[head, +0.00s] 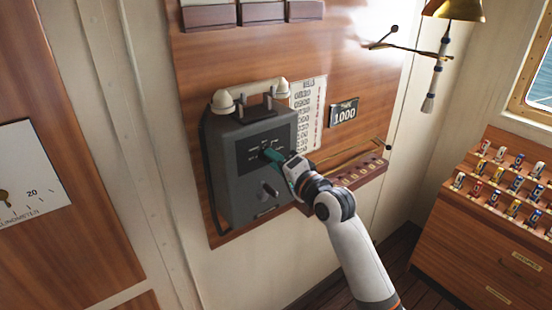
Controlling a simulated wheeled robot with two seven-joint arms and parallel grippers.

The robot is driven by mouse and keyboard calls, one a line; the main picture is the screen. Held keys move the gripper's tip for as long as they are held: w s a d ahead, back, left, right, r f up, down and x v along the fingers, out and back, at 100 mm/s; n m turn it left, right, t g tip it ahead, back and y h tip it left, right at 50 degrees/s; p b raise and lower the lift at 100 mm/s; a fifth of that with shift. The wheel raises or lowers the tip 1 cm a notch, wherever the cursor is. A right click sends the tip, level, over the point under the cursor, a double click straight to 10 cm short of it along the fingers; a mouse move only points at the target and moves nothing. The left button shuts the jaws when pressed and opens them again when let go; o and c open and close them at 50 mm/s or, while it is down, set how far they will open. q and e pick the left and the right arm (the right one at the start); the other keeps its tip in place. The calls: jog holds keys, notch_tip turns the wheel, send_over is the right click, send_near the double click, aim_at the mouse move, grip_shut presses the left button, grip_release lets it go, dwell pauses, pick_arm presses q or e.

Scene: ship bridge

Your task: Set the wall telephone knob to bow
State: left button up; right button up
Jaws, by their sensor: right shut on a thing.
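The wall telephone is a grey box (240,195) on the wooden wall panel, with a cream handset (254,92) resting on its top cradle. A dark label plate (252,149) sits on its upper front, with lettering too small to read. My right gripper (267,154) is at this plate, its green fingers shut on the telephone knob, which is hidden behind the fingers. The knob's setting cannot be seen. A crank-like lever (268,190) shows lower on the front. My left gripper is not in view.
A printed list (309,112) and a "1000" plate (343,112) hang right of the telephone. A small wooden rack (360,172) juts out below them, close to my right arm. A brass bell (455,10) hangs at upper right. A flag cabinet (480,240) stands at the right.

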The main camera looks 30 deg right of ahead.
jog(key=shift+m, duration=1.9)
jog(key=o, duration=1)
jog(key=s+b, duration=0.1)
jog(key=s, duration=0.3)
jog(key=s+d+b, duration=0.1)
jog(key=s, duration=0.3)
jog(key=s+b, duration=0.2)
jog(key=s, duration=0.2)
jog(key=shift+d, duration=0.35)
